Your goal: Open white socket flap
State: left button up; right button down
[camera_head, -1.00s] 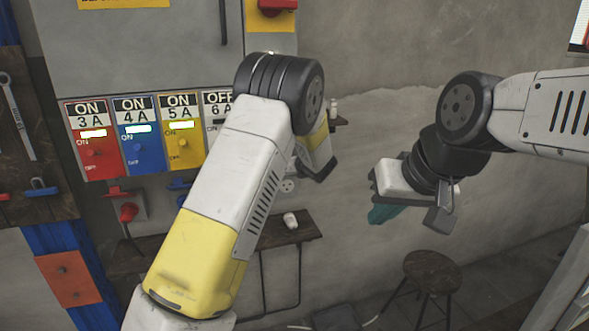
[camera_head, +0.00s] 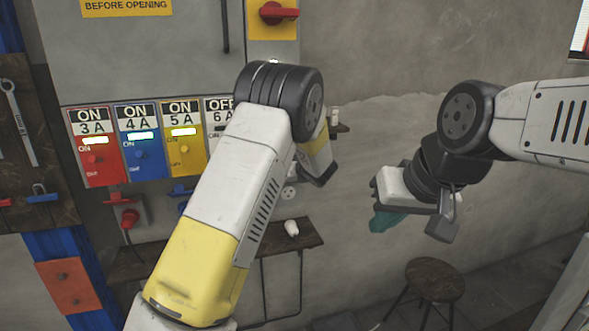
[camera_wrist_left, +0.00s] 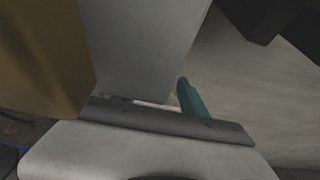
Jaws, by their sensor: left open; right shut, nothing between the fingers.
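My left arm crosses the middle of the head view and hides its own gripper and the wall in front of it. In the left wrist view my left gripper (camera_wrist_left: 155,99) is open, with a teal fingertip showing beside a pale grey flat surface (camera_wrist_left: 145,45). I cannot tell whether that surface is the white socket flap, or whether a finger touches it. In the head view a small round pale fitting (camera_head: 289,191) shows on the wall just right of my arm. My right gripper (camera_head: 385,221), with teal fingers, is shut and empty, away from the panel.
Red, blue and yellow breakers (camera_head: 185,140) line the wall left of my arm. A red plug (camera_head: 129,217) sits in a socket below them. A narrow shelf (camera_head: 300,240) holds a small white object (camera_head: 292,228). A stool (camera_head: 434,277) stands at lower right.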

pick_arm(q)
jog(key=v, duration=0.7)
jog(key=shift+s+r, duration=0.15)
jog(key=shift+s, duration=0.2)
jog(key=shift+s+d, duration=0.1)
jog(key=shift+d, duration=0.05)
